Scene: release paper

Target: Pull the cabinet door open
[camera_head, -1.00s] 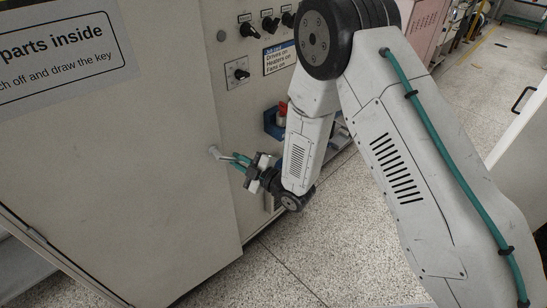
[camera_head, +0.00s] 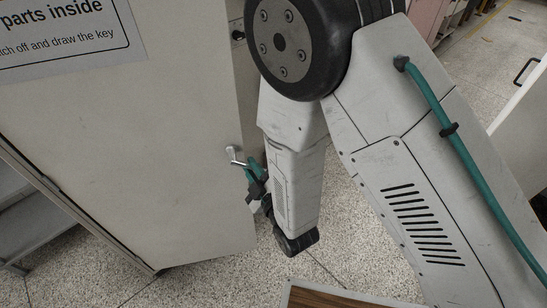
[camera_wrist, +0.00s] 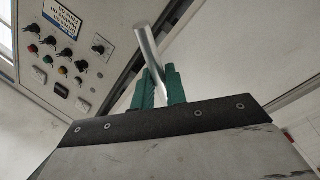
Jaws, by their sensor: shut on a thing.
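The cabinet door (camera_head: 130,150) is a large beige panel with a printed sign at its top, filling the left half of the head view. Its small metal handle (camera_head: 236,158) is near the door's right edge. My gripper (camera_head: 250,170) has teal fingers and is shut on this handle. In the wrist view the silvery handle (camera_wrist: 147,48) passes between the two teal fingers (camera_wrist: 159,88) and sticks out beyond them. The door stands ajar, away from the cabinet. My arm hides much of the cabinet behind it.
A control panel (camera_wrist: 62,55) with knobs and buttons shows in the wrist view. A grey shelf (camera_head: 35,220) stands at the lower left. A wood-topped thing (camera_head: 345,300) is at the bottom edge. Speckled floor (camera_head: 335,235) is clear between.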

